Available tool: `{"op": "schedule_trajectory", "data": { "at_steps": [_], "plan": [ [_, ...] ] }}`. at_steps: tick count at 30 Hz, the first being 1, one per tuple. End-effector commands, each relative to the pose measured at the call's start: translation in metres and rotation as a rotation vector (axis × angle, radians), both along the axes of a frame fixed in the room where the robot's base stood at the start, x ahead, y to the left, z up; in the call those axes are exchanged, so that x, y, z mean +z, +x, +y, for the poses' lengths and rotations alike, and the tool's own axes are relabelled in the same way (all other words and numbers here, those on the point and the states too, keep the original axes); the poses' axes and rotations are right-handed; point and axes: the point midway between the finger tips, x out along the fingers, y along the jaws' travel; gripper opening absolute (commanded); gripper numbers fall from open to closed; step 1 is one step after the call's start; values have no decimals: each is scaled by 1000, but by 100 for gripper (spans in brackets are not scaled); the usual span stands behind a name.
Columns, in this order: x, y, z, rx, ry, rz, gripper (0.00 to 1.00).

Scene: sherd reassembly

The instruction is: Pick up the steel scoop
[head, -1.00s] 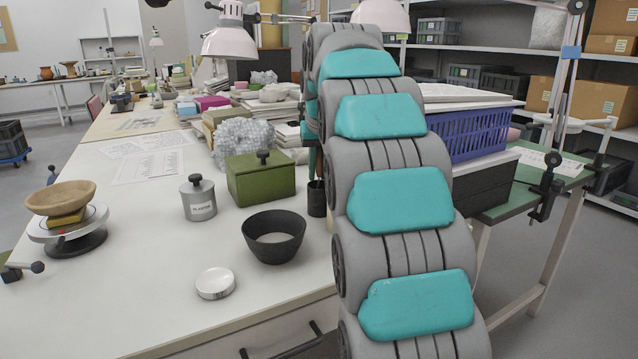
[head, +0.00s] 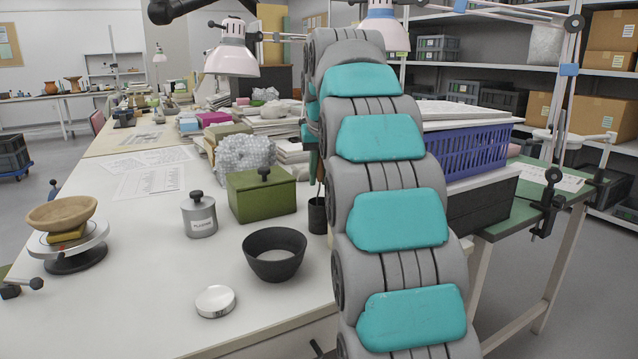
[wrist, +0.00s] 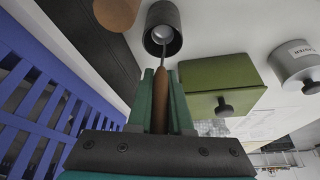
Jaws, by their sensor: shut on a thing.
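In the wrist view my gripper (wrist: 163,78) is shut on the brown handle of the steel scoop (wrist: 161,98). Green fingers stand on both sides of the handle. The scoop's thin steel shaft runs from the handle to the mouth of a dark round cup (wrist: 149,38). I cannot tell whether its end is inside the cup. In the head view the cup (head: 317,216) stands upright on the white table, and my arm hides most of my gripper and the scoop.
A green box (head: 262,198), a lidded grey canister (head: 199,222), a dark bowl (head: 274,262) and a round silver lid (head: 215,301) stand left of the cup. A blue basket (head: 465,150) on dark boxes is close on the right. The white table (head: 130,290) is clear at front left.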

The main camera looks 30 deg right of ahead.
Motion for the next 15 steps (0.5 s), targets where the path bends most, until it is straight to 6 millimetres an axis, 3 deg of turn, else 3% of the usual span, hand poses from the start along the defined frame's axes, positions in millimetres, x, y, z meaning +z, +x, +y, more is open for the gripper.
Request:
{"op": "schedule_trajectory", "data": {
  "at_steps": [15],
  "plan": [
    [37, 1, 0, 1, 0, 1, 0]
  ]
}}
